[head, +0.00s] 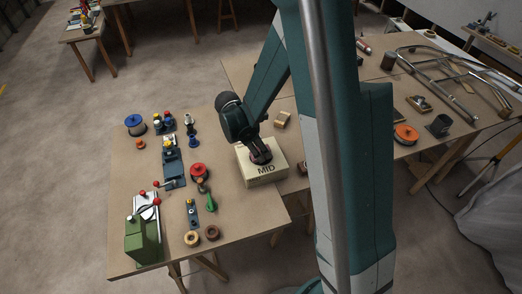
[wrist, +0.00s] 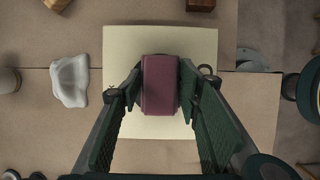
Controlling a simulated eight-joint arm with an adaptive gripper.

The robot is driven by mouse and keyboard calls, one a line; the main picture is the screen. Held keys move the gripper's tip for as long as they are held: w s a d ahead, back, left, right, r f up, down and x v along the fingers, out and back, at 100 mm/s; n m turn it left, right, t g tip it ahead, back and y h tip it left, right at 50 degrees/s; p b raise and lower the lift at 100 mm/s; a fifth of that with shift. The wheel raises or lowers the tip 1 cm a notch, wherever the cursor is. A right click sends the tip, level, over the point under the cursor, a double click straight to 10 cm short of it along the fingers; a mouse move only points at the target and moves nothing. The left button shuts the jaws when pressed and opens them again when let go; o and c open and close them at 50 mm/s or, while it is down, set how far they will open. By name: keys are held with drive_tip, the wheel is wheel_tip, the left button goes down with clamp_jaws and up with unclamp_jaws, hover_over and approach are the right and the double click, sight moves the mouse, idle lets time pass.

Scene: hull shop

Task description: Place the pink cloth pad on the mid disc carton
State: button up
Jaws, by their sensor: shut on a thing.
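The mid disc carton (head: 280,170) is a cream box marked MID near the right part of the front table. Its pale top (wrist: 120,45) fills the middle of the wrist view. My gripper (head: 261,156) points down over the carton's top in the head view. In the wrist view my gripper (wrist: 160,92) is shut on the pink cloth pad (wrist: 160,80), one dark green finger on each side. The pad lies within the carton's outline as seen from above. I cannot tell whether it touches the top. The head view mostly hides the pad behind my gripper.
A red spool (head: 199,170), green-handled tool (head: 210,201) and green machine (head: 141,240) stand left of the carton. A wooden block (head: 282,120) is behind it. A white object (wrist: 70,80) lies left of the carton in the wrist view. Table in front of the carton is clear.

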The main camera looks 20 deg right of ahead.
drive_tip(key=shift+f, duration=0.15)
drive_tip(key=o, duration=0.8)
drive_tip(key=shift+o, duration=0.2)
drive_tip(key=v, duration=1.2)
drive_tip(key=shift+p, duration=0.45)
